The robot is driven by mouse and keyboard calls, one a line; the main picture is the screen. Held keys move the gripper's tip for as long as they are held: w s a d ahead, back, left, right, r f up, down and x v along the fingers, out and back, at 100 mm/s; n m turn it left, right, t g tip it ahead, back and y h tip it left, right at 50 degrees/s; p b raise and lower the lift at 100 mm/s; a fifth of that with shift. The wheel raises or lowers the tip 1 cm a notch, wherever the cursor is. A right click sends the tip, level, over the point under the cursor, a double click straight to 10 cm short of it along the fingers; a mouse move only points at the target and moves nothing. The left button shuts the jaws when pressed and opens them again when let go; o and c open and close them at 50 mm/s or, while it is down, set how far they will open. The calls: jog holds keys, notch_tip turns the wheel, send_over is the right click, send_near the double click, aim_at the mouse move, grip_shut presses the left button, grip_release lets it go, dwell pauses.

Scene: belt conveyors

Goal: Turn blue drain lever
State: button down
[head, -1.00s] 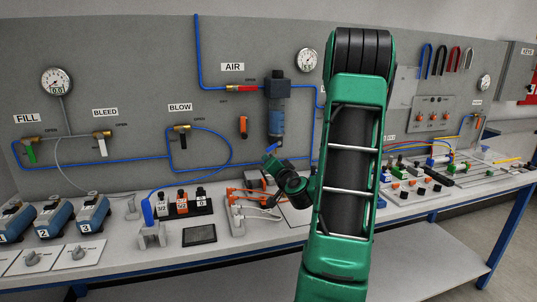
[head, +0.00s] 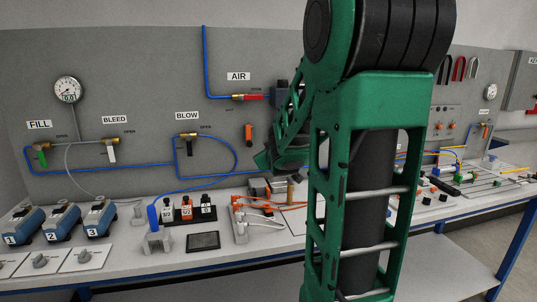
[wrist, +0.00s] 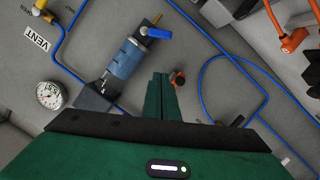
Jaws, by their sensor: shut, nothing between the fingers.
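The blue drain lever (wrist: 156,33) shows in the wrist view at the upper middle, at the lower end of the blue filter bowl (wrist: 126,60) on a short brass fitting. My gripper (wrist: 162,76) is shut and empty. Its green fingers point toward the lever in the picture, with a clear gap between tips and lever. In the head view, my arm hides the lever and bowl; only the dark top of the filter unit (head: 281,92) shows beside it. The fingertips cannot be made out there.
Blue hoses (wrist: 207,72) run along the wall. The bench below holds blocks and an orange-and-white fixture (head: 262,222).

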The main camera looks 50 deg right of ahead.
jog(key=w+d+f, duration=0.5)
jog(key=w+d, duration=0.1)
jog(key=d, duration=0.1)
jog(key=shift+f, duration=0.3)
jog(key=shift+d+f+n, duration=0.1)
jog(key=shift+f+n, duration=0.2)
jog(key=shift+n, duration=0.2)
dwell(0.5)
jog(key=shift+s+d+f+n+h, duration=0.25)
jog(key=shift+f+n+h, duration=0.4)
jog(key=shift+n, duration=0.9)
jog(key=shift+s+d+f+n+h, duration=0.3)
jog(key=shift+f+n, duration=0.5)
jog(key=shift+n, duration=0.8)
jog(key=shift+s+d+f+n+h, duration=0.1)
jog(key=shift+d+f+n+h, duration=0.45)
jog(key=shift+n, duration=1)
jog(key=shift+a+f, duration=0.1)
jog(key=shift+f, duration=0.05)
